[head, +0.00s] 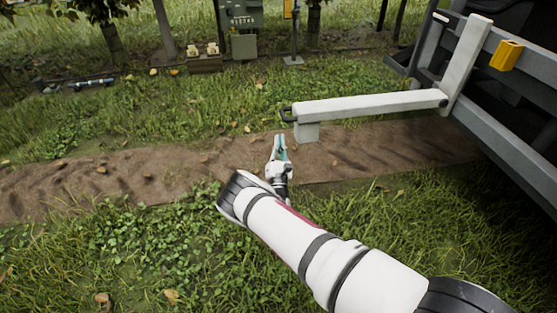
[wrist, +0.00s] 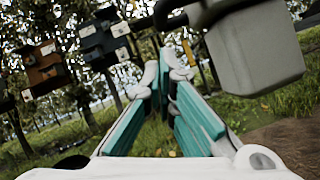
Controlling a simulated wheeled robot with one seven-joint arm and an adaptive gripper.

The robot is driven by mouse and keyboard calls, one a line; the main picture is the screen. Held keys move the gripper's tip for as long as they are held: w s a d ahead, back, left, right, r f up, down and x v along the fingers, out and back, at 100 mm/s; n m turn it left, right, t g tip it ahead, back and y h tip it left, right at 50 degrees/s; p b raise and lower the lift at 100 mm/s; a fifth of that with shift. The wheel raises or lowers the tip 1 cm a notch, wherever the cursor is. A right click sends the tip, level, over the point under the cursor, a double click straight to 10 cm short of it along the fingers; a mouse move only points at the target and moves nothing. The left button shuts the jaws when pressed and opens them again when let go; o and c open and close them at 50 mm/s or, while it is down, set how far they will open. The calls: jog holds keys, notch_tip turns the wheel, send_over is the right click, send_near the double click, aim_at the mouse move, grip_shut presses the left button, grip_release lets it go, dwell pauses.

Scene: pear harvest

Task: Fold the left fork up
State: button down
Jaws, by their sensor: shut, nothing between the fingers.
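One long pale fork (head: 370,104) sticks out level to the left from the upright on the machine at the right. It is down, with a dark loop handle (head: 287,114) at its free tip and a pale block (head: 307,133) hanging under that end. In the wrist view the block (wrist: 262,55) fills the upper right. My gripper (head: 279,139) is just left of and below the fork's tip, apart from the block in the picture. Its teal-lined fingers (wrist: 167,68) meet near their tips, with nothing held. Whether they touch the fork cannot be told.
The machine's grey frame (head: 505,115) carries a yellow bracket (head: 507,55) at the right. Behind are a green-grey cabinet (head: 240,14), a brown crate (head: 205,63) and tree trunks. Grass and a bare soil strip (head: 120,180) lie open around my arm.

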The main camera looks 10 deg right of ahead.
jog(key=shift+w+d+r+b, duration=0.15)
jog(key=shift+d+r, duration=0.1)
jog(key=shift+r, duration=0.35)
jog(key=shift+w+d+r+b, duration=0.1)
jog(key=shift+w+d+r, duration=0.1)
jog(key=shift+r, duration=0.35)
jog(key=shift+w+d+r+b, duration=0.15)
jog(key=shift+d+r, duration=0.1)
jog(key=shift+r, duration=0.35)
jog(key=shift+r, duration=0.1)
